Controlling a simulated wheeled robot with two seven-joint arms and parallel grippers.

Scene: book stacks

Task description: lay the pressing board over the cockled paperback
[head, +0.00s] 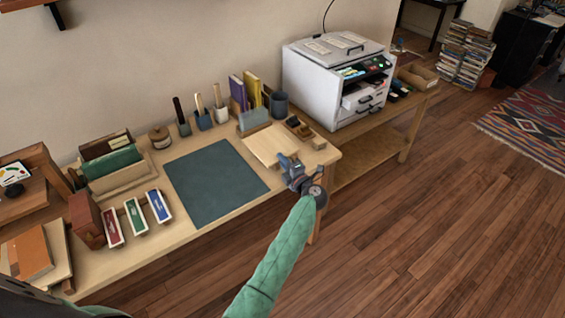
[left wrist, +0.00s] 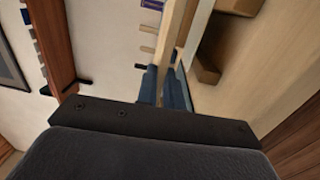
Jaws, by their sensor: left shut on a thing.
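The pressing board appears to be the pale wooden board (head: 268,143) at the right end of the worktable. My left gripper (head: 287,163) is at its near right edge, shut on it. In the left wrist view the board (left wrist: 176,35) shows edge-on between the blue fingers (left wrist: 164,85). The head view does not clearly show whether the board is lifted off the table. An orange-brown book (head: 30,254) lies flat at the far left of the table; I cannot tell whether it is the cockled paperback. My right gripper is not in view.
A dark green mat (head: 213,183) lies bare mid-table. Red, green and blue-labelled boxes (head: 135,216) stand left of it. Pen holders (head: 204,119), upright books (head: 245,92) and a dark cup (head: 279,104) line the back. A white printer (head: 338,80) stands to the right.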

